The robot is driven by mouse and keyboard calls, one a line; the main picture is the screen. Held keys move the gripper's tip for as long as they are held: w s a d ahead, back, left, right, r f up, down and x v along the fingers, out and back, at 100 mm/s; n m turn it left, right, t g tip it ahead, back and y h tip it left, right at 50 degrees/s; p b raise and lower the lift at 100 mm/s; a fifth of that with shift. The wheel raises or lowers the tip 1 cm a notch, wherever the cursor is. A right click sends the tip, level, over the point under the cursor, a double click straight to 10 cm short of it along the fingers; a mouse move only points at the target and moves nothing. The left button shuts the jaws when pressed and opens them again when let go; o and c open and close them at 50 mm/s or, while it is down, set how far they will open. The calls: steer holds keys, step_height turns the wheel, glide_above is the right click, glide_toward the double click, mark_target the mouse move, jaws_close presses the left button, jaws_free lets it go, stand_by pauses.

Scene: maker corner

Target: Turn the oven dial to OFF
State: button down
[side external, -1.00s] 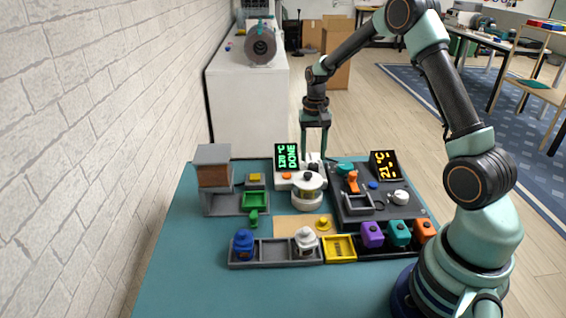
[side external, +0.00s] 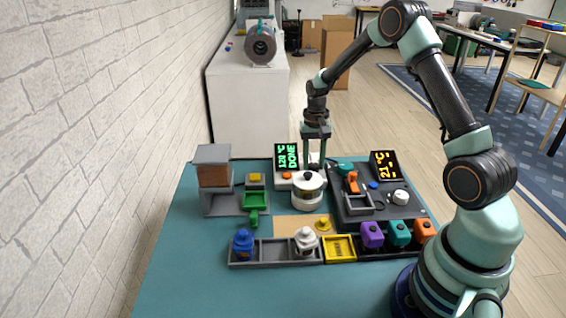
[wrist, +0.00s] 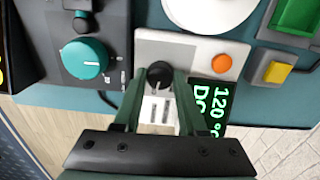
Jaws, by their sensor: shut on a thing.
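The black oven dial (wrist: 160,72) sits on a pale panel (wrist: 190,47) next to an orange button (wrist: 221,65). My gripper (wrist: 159,76) is shut on the dial, one finger on each side, in the wrist view. The dial's labels are too small to read. In the side view my gripper (side external: 314,168) reaches straight down at the panel and hides most of the dial. The oven display (side external: 287,157) glows green and reads 120 °C DONE.
A white round pot (side external: 307,190) stands just in front of the panel. A dark grey station with a teal dial (wrist: 85,58) lies beside it. A grey shelf block (side external: 213,168) stands at the left. Coloured jars and trays line the front.

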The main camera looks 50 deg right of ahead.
mark_target(315, 167)
steer(key=shift+w+a+n, duration=0.1)
steer(key=shift+n, duration=0.2)
steer(key=n, duration=0.4)
steer(key=shift+r+n, duration=0.1)
steer(key=shift+n, duration=0.2)
steer(key=n, duration=0.4)
steer(key=shift+n+t, duration=0.3)
steer(key=n, duration=1)
steer(key=c, duration=0.8)
jaws_free()
steer(key=shift+o, duration=0.2)
step_height(315, 167, up, 12)
steer(key=shift+s, duration=0.45)
